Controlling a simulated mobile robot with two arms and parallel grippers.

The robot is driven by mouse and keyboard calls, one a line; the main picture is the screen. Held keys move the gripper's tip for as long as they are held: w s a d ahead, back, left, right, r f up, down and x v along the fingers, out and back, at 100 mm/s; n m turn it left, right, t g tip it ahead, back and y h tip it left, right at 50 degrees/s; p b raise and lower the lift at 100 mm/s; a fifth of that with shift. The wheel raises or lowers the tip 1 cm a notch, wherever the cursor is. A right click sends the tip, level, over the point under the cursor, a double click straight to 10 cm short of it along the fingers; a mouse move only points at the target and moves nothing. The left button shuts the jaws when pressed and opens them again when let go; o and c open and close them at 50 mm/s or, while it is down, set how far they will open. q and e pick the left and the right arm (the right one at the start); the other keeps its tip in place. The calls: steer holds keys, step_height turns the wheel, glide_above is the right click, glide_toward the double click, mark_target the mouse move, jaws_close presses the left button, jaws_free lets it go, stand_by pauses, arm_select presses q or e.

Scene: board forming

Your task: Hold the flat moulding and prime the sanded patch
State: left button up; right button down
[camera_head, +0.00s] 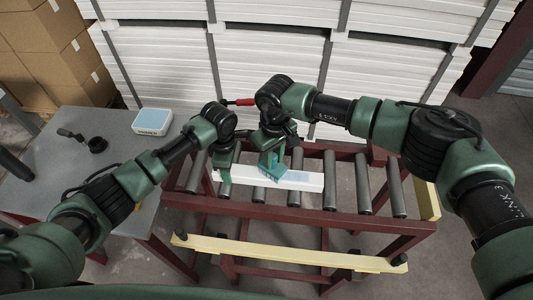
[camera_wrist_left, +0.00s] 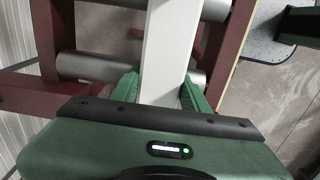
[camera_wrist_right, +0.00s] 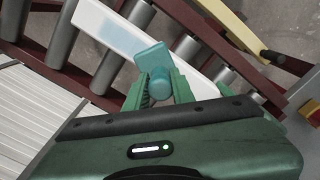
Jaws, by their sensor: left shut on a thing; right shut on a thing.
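The flat moulding (camera_head: 312,182) is a long white strip lying across the rollers. My left gripper (camera_head: 224,178) is shut on its left part; in the left wrist view my fingers (camera_wrist_left: 160,92) stand on both sides of the moulding (camera_wrist_left: 165,45). My right gripper (camera_head: 272,165) is shut on a teal applicator (camera_wrist_right: 152,57) with a flat block head and a rounded end. The applicator is over the moulding's middle; I cannot tell whether it touches. A pale blue patch (camera_wrist_right: 118,37) shows on the moulding (camera_wrist_right: 90,18) beside the applicator, partly hidden by it.
The roller stand (camera_head: 365,187) has a dark red frame and a yellow front rail (camera_head: 290,252). A grey table (camera_head: 60,190) at left holds a blue-and-white box (camera_head: 152,121) and a black round item (camera_head: 96,144). White board stacks (camera_head: 270,65) stand behind. A red-handled item (camera_head: 245,102) shows near my arms.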

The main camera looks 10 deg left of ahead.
steer(key=shift+d, duration=0.9)
steer(key=shift+a, duration=1.95)
steer(key=shift+a+r, duration=0.2)
steer(key=shift+r, duration=0.05)
step_height(320, 180, up, 4)
steer(key=shift+d+f, duration=0.15)
steer(key=shift+f, duration=0.05)
step_height(320, 180, up, 4)
arm_select(q)
steer(key=o, duration=1.4)
steer(key=shift+o, duration=0.2)
